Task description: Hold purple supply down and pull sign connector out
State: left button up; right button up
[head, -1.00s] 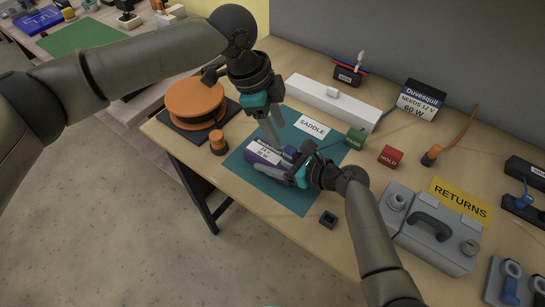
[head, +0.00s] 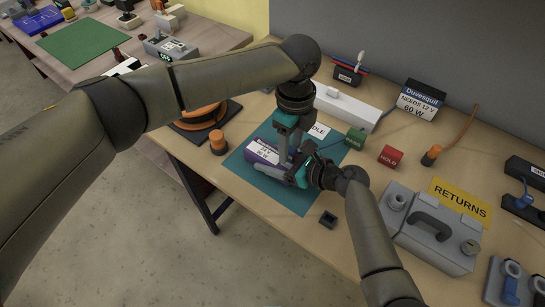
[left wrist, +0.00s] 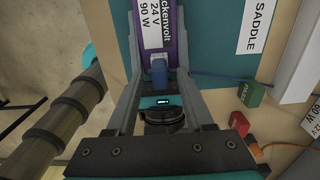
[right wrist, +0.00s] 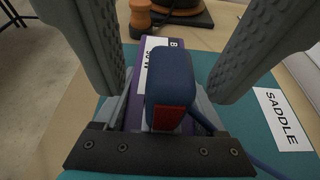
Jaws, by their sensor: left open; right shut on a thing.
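The purple supply (head: 265,164), labelled 24 V 90 W, lies on the teal mat (head: 292,197). A blue sign connector (right wrist: 170,85) with a red face sits at the supply's near end; it also shows in the left wrist view (left wrist: 158,72). In the head view the grippers mostly hide it. My right gripper (head: 299,174) is shut on the supply, low at the connector end. My left gripper (head: 288,160) points down from above and is open. In the right wrist view its fingers stand on both sides of the connector, apart from it.
A SADDLE card (right wrist: 283,117) lies on the mat. A green box (head: 355,139) and red HOLD box (head: 391,156) stand to the right.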

pick_arm(q)
jog(key=shift+f, duration=0.95)
jog(key=shift+c, duration=0.4)
grip_shut()
jog(key=shift+r, duration=0.2)
dwell(0.6)
jog(key=shift+r, duration=1.2)
jog(key=shift+r, duration=2.5)
